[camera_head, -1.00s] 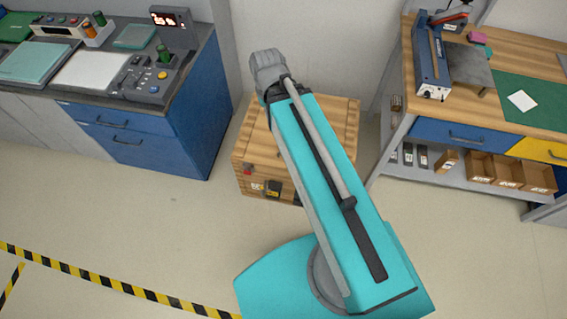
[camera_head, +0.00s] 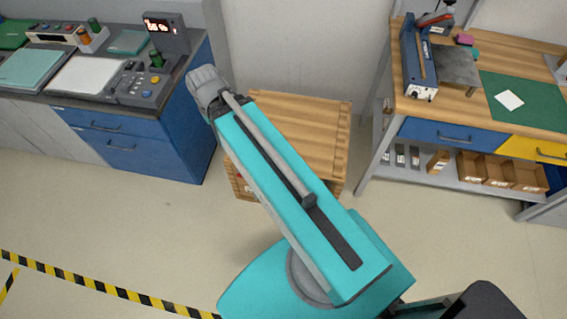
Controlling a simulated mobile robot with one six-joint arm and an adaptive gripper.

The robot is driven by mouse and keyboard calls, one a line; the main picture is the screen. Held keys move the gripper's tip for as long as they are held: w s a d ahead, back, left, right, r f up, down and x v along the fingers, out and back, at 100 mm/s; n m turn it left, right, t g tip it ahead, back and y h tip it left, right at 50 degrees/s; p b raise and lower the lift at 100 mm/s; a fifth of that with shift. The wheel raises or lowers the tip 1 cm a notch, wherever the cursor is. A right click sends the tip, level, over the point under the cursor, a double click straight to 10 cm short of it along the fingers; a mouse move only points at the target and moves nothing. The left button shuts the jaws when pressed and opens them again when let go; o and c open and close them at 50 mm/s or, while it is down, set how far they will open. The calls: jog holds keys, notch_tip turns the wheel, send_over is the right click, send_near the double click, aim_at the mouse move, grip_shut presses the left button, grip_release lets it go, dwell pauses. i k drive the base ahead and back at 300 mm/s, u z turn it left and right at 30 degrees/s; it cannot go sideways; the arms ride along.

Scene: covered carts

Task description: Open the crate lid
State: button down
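The wooden crate (camera_head: 300,125) stands on the floor against the back wall, between the two workstations. Its plank lid (camera_head: 315,115) lies flat on top and looks shut. My teal arm crosses in front of the crate and hides its left and middle parts and most of its front face. The far end of my arm is a grey joint to the upper left of the crate, near the blue cabinet. My gripper does not show, so I cannot see whether it touches the crate.
A blue cabinet (camera_head: 150,150) with a control desk stands to the left. A wooden workbench (camera_head: 440,112) with a shelf of small cardboard boxes stands to the right. Yellow-black tape (camera_head: 90,282) marks the floor at lower left. The floor right of my arm is clear.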

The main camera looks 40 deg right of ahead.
aim_at(318, 129)
jog(key=z, duration=0.05)
jog(key=k, duration=1.4)
jog(key=z, duration=1.35)
jog(key=i, duration=1)
